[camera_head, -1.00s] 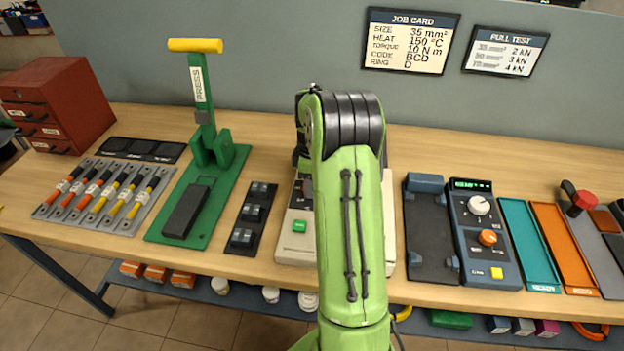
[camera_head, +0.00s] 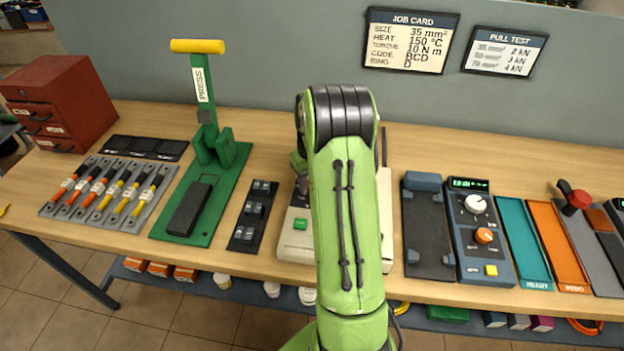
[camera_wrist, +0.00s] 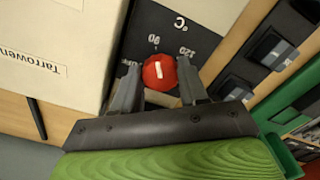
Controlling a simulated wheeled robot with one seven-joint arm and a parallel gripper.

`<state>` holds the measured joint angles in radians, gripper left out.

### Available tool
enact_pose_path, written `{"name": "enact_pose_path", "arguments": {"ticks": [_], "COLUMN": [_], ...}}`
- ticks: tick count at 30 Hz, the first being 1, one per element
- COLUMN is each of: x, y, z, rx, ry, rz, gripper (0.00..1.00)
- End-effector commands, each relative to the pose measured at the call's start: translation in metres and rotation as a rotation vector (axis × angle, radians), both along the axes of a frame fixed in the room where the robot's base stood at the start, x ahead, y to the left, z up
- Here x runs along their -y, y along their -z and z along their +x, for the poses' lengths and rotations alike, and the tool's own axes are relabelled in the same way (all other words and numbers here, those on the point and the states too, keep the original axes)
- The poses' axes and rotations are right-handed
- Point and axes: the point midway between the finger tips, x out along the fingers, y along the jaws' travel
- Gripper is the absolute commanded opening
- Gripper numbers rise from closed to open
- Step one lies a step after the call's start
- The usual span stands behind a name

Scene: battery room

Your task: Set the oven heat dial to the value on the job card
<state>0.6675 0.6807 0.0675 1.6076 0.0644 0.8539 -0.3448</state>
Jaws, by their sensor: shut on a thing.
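The red heat dial (camera_wrist: 160,73) with a white pointer line shows in the wrist view. It sits on a dark oven panel (camera_wrist: 150,22) marked °C, with 90 and 120 readable. The pointer looks roughly in line with 90, but I cannot read it exactly. My gripper (camera_wrist: 158,68) has one finger on each side of the dial and is shut on it. The cream oven (camera_head: 299,246) stands mid-table in the head view, its dial and my gripper hidden behind my green arm. The job card (camera_head: 411,41) on the wall reads HEAT 150 °C.
A dark crimp-die rack (camera_head: 254,214) and a green press (camera_head: 222,165) stand left of the oven. A dark tray (camera_head: 428,235) and a blue-grey unit with white and orange knobs (camera_head: 482,250) stand to its right. Table behind these is mostly clear.

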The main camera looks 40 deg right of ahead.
Motion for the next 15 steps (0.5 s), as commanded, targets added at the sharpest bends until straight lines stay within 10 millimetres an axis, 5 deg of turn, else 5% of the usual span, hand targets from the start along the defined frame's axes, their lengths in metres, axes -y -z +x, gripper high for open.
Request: {"name": "enact_pose_path", "arguments": {"ticks": [15], "x": [-0.0012], "y": [-0.0011], "z": [0.0011], "rx": [0.001], "ry": [0.489], "rz": [-0.002], "gripper": [0.13]}}
